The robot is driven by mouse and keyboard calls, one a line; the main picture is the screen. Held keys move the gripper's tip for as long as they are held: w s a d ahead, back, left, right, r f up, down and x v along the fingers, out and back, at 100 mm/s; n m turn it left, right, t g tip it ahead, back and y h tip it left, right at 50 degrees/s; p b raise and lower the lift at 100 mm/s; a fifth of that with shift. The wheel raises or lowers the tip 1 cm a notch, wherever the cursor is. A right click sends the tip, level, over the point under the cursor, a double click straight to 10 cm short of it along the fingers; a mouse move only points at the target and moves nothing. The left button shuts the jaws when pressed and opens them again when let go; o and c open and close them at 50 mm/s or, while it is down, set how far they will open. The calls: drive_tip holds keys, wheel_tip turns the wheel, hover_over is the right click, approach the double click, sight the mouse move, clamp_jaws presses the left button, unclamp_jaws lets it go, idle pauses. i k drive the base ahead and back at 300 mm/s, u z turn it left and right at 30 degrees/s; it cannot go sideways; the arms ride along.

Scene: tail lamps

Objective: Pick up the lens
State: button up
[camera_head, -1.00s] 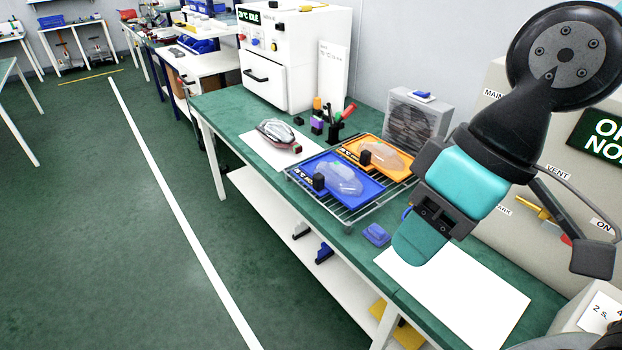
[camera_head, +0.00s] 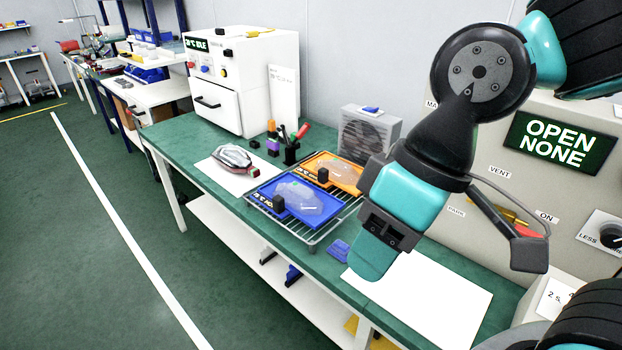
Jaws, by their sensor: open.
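A clear lens (camera_head: 299,195) lies on a blue tray (camera_head: 265,197) on a wire rack (camera_head: 318,238). A second clear lens (camera_head: 341,170) lies on an orange tray (camera_head: 313,162) just behind it. A tail lamp part (camera_head: 232,158), clear with dark and red parts, lies on a white sheet left of the rack. My gripper (camera_head: 375,262) points down in front of the right side of the rack, apart from both lenses in the picture. It is seen from the side and is open, with nothing visible between its teal fingers.
The green bench (camera_head: 205,140) carries a white oven (camera_head: 240,80), a tool holder (camera_head: 292,152) and a grey fan box (camera_head: 368,133). A small blue block (camera_head: 338,250) lies beside a bare white sheet (camera_head: 440,300). A machine with an "OPEN NONE" display (camera_head: 552,142) stands at right.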

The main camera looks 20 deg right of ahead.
sight(343, 172)
drive_tip(key=z, duration=0.15)
drive_tip(key=k, duration=0.35)
drive_tip(key=u, duration=1.25)
drive_tip(key=i, duration=2.3)
drive_tip(key=z, duration=1.25)
drive_tip(key=i, duration=0.9)
drive_tip(key=z, duration=1)
